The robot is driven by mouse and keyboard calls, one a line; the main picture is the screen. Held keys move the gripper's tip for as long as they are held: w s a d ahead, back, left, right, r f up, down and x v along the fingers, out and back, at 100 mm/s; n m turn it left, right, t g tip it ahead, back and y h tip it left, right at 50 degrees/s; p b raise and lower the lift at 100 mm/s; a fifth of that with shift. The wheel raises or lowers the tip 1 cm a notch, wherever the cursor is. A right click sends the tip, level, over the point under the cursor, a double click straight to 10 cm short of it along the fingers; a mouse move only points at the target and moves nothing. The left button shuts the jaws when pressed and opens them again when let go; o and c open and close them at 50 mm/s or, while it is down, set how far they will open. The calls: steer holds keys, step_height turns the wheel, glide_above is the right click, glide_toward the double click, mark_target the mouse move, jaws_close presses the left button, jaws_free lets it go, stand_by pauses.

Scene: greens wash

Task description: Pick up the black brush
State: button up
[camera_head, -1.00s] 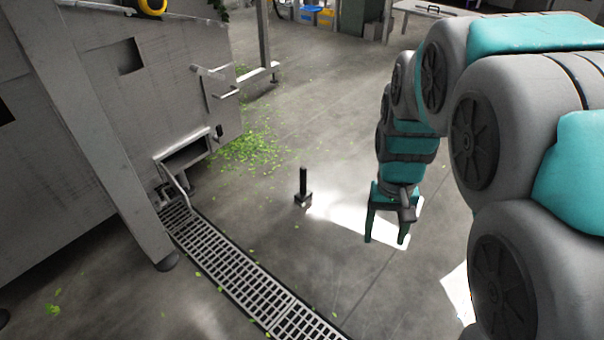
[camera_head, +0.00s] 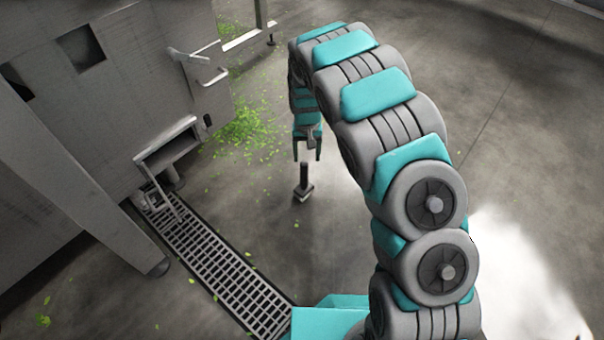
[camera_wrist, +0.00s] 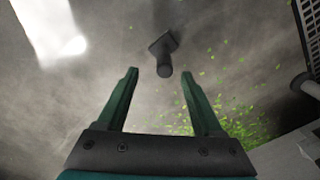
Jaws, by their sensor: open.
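The black brush (camera_head: 303,183) stands upright on the grey floor, its handle pointing up from a small block-shaped head. My gripper (camera_head: 307,156) is open and empty in the head view, its fingers pointing down just above the top of the brush handle. In the wrist view the brush (camera_wrist: 164,56) shows beyond the fingertips, roughly centred between the two green fingers of my gripper (camera_wrist: 160,78). The fingers do not appear to touch the brush.
A metal floor grate (camera_head: 215,262) runs at the lower left of the brush. A large grey machine (camera_head: 120,90) with a chute stands at the left. Green leaf scraps (camera_head: 245,130) lie on the floor behind the brush. Floor to the right is open.

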mark_target(304, 170)
steer(key=shift+w+a+f, duration=0.7)
steer(key=shift+s+d+f+b, duration=0.1)
steer(key=shift+s+f+b, duration=0.05)
steer(key=shift+f, duration=1.15)
steer(key=shift+s+d+f+b, duration=0.1)
steer(key=shift+f+b, duration=0.05)
steer(key=shift+f, duration=1.1)
steer(key=shift+s+d+f+b, duration=0.1)
steer(key=shift+s+f+b, duration=0.05)
steer(key=shift+f, duration=1.15)
steer(key=shift+c, duration=0.3)
jaws_close()
